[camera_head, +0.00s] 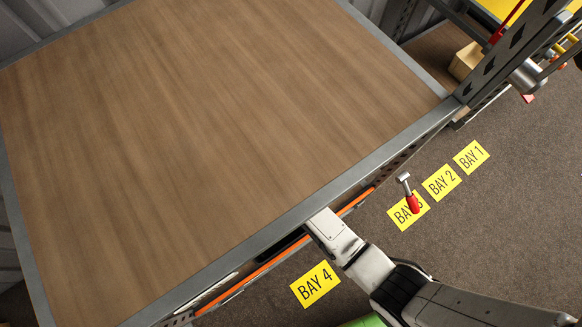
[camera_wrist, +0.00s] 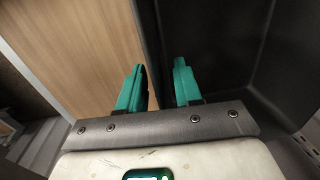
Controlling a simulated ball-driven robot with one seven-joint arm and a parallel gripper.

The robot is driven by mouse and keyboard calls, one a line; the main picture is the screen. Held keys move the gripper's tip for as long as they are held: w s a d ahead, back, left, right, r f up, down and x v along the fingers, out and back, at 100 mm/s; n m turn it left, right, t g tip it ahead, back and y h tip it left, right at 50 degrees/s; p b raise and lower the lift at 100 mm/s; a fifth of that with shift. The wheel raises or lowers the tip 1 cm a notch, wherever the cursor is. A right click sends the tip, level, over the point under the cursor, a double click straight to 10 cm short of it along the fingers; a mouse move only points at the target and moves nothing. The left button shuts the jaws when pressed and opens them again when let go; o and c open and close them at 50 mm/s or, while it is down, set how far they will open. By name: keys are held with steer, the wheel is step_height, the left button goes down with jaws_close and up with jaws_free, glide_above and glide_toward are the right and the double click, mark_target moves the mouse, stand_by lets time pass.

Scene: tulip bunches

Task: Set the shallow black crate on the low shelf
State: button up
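The shallow black crate (camera_wrist: 215,45) fills the right of the wrist view, close up. One wall of it runs down between the teal fingers of my gripper (camera_wrist: 160,92). The fingers stand a small gap apart, and the dark wall fills that gap, so the gripper looks shut on it. Left of the crate lies the light wooden board of the low shelf (camera_wrist: 85,45); whether the crate touches it is unclear. In the head view only a dark sliver of the crate (camera_head: 284,243) shows under the top board, beside my arm. The fingertips are hidden there.
A wide wooden top board (camera_head: 200,130) with a grey metal edge covers the bay. An orange beam (camera_head: 262,270) runs below it. Yellow floor labels lie in front, including BAY 4 (camera_head: 315,284). A red-handled hammer (camera_head: 409,195) lies at BAY 3. The grey floor right of them is clear.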

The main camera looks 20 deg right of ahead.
step_height(320, 180, up, 11)
steer(key=d+p, duration=0.1)
steer(key=p, duration=0.1)
stand_by(0.4)
